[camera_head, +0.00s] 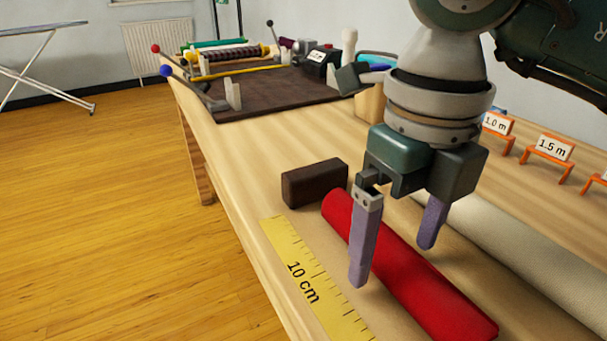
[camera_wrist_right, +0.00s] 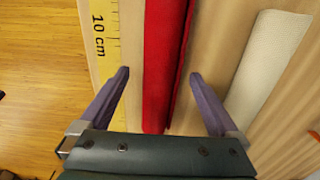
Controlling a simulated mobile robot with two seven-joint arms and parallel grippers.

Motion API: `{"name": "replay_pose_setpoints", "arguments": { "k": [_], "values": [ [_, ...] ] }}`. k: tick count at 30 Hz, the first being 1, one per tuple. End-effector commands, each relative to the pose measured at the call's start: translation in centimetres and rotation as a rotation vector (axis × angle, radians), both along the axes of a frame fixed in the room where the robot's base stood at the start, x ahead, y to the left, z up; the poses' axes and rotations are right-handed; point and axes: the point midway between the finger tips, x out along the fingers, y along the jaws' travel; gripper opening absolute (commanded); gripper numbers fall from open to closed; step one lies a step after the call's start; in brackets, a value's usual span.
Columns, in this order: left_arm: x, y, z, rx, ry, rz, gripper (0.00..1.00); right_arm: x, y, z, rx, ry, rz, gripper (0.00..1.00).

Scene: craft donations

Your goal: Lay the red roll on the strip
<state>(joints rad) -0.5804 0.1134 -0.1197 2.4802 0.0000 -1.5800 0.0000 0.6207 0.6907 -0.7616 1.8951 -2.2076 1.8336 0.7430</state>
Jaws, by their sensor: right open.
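The red roll (camera_head: 415,275) lies on the wooden table beside a yellow measuring strip (camera_head: 306,285) marked 10 cm. In the right wrist view the red roll (camera_wrist_right: 164,60) runs lengthwise between my fingers, with the strip (camera_wrist_right: 104,30) to its left. My right gripper (camera_head: 398,262) is open above the roll, one finger on each side of it in the picture; it also shows in the right wrist view (camera_wrist_right: 161,88). Nothing is between its fingers' tips that I can see held. My left gripper is not in view.
A dark brown block (camera_head: 314,183) stands at the far end of the roll. A cream roll (camera_head: 520,245) lies to the right. Orange stands with length labels (camera_head: 551,148) line the right side. A dark mat (camera_head: 270,92) with rolls and tools lies farther back.

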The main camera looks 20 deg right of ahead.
Motion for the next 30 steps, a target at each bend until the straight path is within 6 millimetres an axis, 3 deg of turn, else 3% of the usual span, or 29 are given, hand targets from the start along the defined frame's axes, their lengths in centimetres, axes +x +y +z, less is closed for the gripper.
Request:
{"name": "replay_pose_setpoints", "arguments": {
  "k": [5,18,30],
  "values": [
    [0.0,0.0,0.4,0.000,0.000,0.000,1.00,0.1,0.0,1.3,0.001,-0.004,0.000,0.97],
    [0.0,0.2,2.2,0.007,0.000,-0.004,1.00,0.1,-0.1,9.3,-0.002,-0.003,-0.001,0.97],
    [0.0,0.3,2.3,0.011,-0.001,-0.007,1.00,0.0,0.0,9.9,0.000,0.000,0.000,0.97]
  ]
}}
